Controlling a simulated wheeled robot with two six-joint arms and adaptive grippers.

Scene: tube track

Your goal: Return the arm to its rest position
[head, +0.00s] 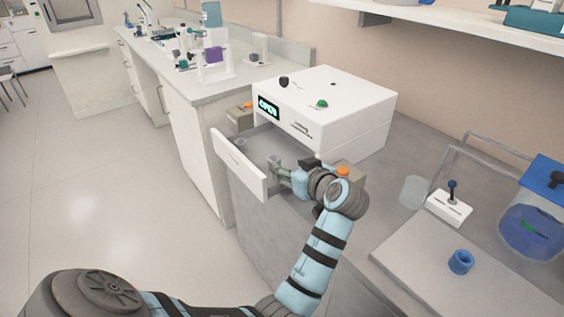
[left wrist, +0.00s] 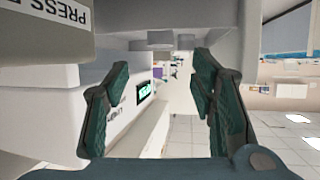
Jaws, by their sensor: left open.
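My left arm (head: 320,250) reaches from the lower left to the white machine. My left gripper (head: 275,170) is over the grey inside of a pulled-out drawer, behind its white front panel (head: 238,162). I cannot tell from the head view whether it touches the drawer. In the left wrist view my left gripper (left wrist: 162,70) has its dark teal fingers wide apart, with nothing held between them. The white machine (head: 350,102) has a lit green display, a black knob and a green button. My right gripper is in neither view.
An orange-topped block (head: 343,171) is close behind my left wrist. A glass beaker (head: 414,191), a white switch box (head: 449,207), a blue ring (head: 461,261) and a blue-lidded jar (head: 533,235) stand to the right. The floor (head: 110,190) at left is clear.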

